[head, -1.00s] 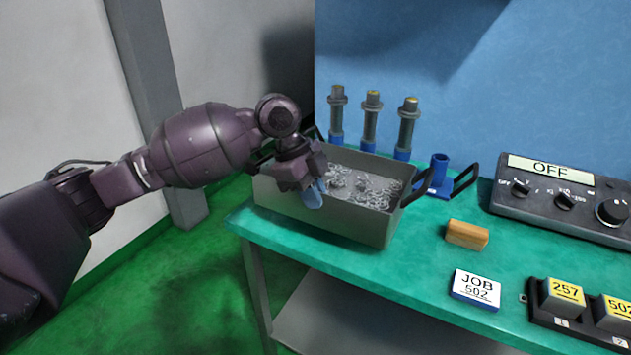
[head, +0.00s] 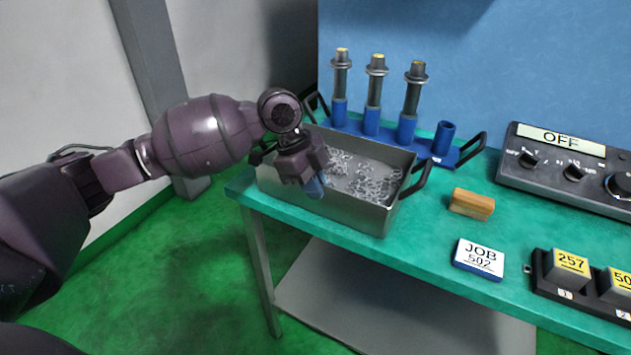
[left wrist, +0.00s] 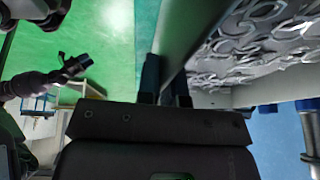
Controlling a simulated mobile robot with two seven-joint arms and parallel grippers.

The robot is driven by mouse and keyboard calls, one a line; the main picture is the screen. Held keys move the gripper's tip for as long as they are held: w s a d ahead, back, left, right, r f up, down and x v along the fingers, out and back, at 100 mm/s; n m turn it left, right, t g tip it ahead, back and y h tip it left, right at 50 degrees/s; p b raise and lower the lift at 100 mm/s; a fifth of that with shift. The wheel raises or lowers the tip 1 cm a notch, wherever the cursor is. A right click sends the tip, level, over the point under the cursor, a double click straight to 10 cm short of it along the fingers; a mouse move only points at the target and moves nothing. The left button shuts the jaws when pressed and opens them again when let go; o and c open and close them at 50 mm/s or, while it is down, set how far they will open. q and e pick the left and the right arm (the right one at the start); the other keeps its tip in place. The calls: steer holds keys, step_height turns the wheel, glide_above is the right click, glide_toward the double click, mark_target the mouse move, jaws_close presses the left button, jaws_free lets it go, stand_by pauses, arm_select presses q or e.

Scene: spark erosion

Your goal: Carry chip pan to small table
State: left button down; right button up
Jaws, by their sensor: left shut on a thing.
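The chip pan (head: 345,208) is a grey metal box of curly metal chips on the green bench, near its front edge. It has a black handle (head: 416,178) at its right end. My left gripper (head: 315,186) is over the pan's front wall and shut on its rim; one blue fingertip shows outside the wall. In the left wrist view, the pan's wall (left wrist: 190,40) runs down to the fingers, with chips on its right. A dark gripper (left wrist: 75,65), seemingly my right, shows small there; its jaws are unclear. I cannot identify the small table.
A blue rack (head: 447,140) with several upright tool holders stands just behind the pan. A wooden block (head: 471,204), a JOB 502 card (head: 479,258) and a control box (head: 560,170) lie to the right. Green floor (head: 150,270) is clear at left.

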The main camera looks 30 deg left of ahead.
arm_select(q)
steer(key=c, duration=1.7)
jaws_free()
steer(key=shift+r, duration=0.15)
steer(key=o, duration=0.4)
steer(key=shift+s, duration=0.1)
steer(key=p+v, duration=0.2)
steer(key=v, duration=0.9)
steer(key=shift+a+r, duration=0.15)
steer(key=shift+r, duration=0.25)
